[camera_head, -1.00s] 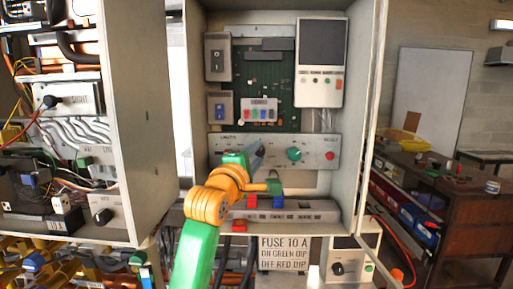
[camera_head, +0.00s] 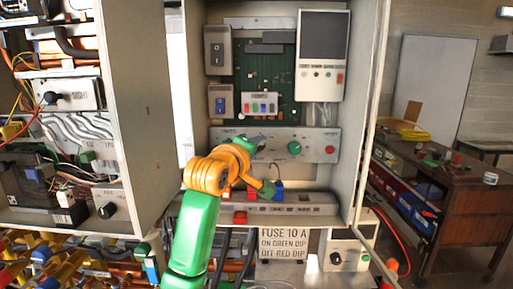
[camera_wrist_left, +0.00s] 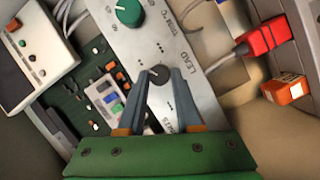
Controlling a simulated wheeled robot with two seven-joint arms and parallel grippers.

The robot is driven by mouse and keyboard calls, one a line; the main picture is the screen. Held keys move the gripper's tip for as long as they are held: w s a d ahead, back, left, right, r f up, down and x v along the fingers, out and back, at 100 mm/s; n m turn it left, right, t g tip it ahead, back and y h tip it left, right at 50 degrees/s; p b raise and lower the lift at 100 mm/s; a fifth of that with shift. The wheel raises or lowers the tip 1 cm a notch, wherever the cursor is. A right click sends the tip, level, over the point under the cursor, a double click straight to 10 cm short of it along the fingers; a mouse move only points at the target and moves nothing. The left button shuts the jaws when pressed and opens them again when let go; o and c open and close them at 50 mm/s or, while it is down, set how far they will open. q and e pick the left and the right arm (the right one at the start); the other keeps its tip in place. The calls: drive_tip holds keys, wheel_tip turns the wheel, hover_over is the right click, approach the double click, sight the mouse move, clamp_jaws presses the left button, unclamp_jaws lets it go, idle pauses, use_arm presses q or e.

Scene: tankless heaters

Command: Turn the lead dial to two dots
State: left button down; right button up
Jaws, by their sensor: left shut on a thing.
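The lead dial (camera_wrist_left: 155,72) is a small dark round knob on the silver control panel (camera_wrist_left: 190,50), next to the printed word LEAD. In the left wrist view my left gripper (camera_wrist_left: 156,76) has its two grey fingers on either side of the dial, shut on it. Small dot marks are printed around the dial; its pointer direction is too small to tell. In the head view the panel (camera_head: 270,134) crosses the open cabinet, and my left gripper (camera_head: 258,144) is at its left-middle part, hiding the dial. My right gripper is not in view.
A green knob (camera_head: 294,148) sits on the same panel, right of the dial, with a red button (camera_head: 330,150) beyond. Switches (camera_head: 215,55) and a white meter box (camera_head: 322,50) are above. Red and blue connectors (camera_head: 278,190) are below. The cabinet walls stand close on both sides.

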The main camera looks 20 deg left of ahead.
use_arm(q)
drive_tip(key=shift+f, duration=0.1)
idle(0.3)
drive_tip(key=c, duration=0.6)
unclamp_jaws()
drive_tip(key=s+b, duration=0.2)
drive_tip(key=b, duration=0.1)
drive_tip(key=shift+s+f, duration=0.2)
drive_tip(key=shift+s, duration=0.15)
drive_tip(key=s+b, duration=0.1)
drive_tip(key=s, duration=0.1)
drive_tip(key=s+r, duration=0.1)
drive_tip(key=s, duration=0.1)
drive_tip(key=shift+s+r+b, duration=0.15)
drive_tip(key=shift+s+b, duration=0.05)
drive_tip(key=shift+b, duration=0.15)
drive_tip(key=shift+a, duration=0.1)
